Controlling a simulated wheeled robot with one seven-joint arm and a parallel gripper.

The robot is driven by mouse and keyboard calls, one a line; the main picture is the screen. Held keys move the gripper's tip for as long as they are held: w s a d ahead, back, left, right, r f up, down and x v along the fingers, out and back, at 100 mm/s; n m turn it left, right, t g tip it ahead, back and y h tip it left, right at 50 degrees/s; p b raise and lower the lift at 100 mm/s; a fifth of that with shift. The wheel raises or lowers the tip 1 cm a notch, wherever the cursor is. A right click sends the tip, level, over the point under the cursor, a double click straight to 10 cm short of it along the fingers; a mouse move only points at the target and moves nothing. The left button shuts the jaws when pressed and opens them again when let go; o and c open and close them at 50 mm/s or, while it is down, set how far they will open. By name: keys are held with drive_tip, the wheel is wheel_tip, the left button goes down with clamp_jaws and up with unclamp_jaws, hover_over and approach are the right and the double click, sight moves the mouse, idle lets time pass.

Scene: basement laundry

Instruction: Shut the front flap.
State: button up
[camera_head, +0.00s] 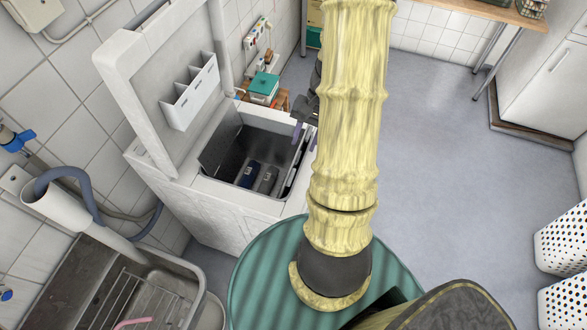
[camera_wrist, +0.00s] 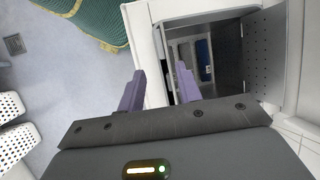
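The top-loading washing machine (camera_head: 235,215) stands by the left wall with its white lid (camera_head: 155,100) raised. Its dark metal drum is open. A grey back flap (camera_head: 219,143) stands up on the wall side; it shows perforated in the wrist view (camera_wrist: 266,55). The front flap (camera_head: 291,172) appears as a narrow dark-and-light strip along the right side of the opening, partly hidden by my arm. My gripper (camera_wrist: 158,76) is open, with two purple fingers apart at the machine's front edge. Nothing shows between them except the rim; contact with the flap cannot be told.
Small blue and grey items (camera_head: 249,173) lie in the drum. A green striped round thing (camera_head: 265,265) stands close in front of the machine. A sink (camera_head: 135,290) is at lower left, white perforated baskets (camera_head: 562,245) at right. Open floor (camera_head: 440,130) lies right of my arm.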

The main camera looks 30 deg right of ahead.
sight(291, 176)
drive_tip(key=x, duration=1.1)
drive_tip(key=shift+f+p, duration=0.2)
drive_tip(key=shift+p, duration=0.2)
clamp_jaws()
